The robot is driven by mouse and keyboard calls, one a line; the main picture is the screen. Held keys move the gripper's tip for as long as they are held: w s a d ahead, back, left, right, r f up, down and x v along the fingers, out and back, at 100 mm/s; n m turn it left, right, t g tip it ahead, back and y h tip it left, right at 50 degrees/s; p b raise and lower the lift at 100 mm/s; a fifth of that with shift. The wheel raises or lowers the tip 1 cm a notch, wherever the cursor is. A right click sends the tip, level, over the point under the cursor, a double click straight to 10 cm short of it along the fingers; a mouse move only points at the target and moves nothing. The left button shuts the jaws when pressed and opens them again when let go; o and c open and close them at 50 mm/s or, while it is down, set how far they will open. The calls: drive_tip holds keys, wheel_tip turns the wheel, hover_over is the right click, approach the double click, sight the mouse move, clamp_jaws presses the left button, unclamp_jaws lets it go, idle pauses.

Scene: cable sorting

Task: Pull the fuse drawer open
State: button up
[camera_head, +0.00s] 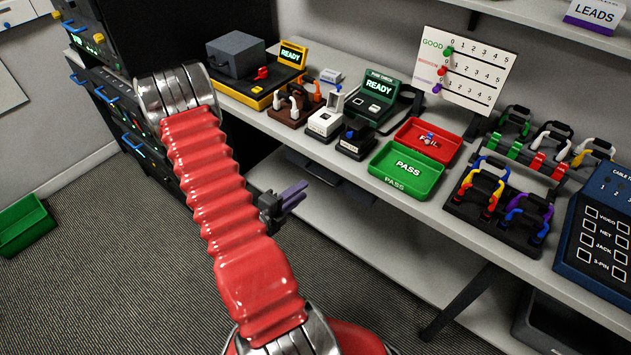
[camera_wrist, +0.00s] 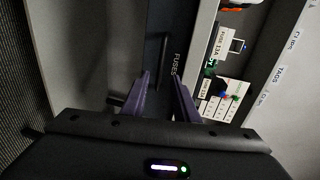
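The fuse drawer (camera_wrist: 182,32) shows in the wrist view as a dark front lettered FUSES, with a dark bar handle (camera_wrist: 164,48) on it. In the head view a dark drawer-like shape (camera_head: 346,187) sits under the bench's front edge, partly hidden behind my gripper. My gripper (camera_head: 298,197) is close to it, below the bench top. In the wrist view my gripper's (camera_wrist: 162,76) two purple fingers are apart, with the handle in line with the gap between them. I see no contact with the handle. Whether the drawer is fully shut cannot be told.
The bench top above holds a green PASS tray (camera_head: 405,170), a red FAIL tray (camera_head: 430,138), a fuse checker (camera_head: 378,92) and racks of coloured leads (camera_head: 500,200). A green bin (camera_head: 25,225) is at left.

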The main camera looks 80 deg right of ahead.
drive_tip(key=x, duration=0.8)
drive_tip(key=shift+d, duration=0.2)
drive_tip(key=shift+s, duration=0.1)
drive_tip(key=shift+c, duration=0.2)
clamp_jaws()
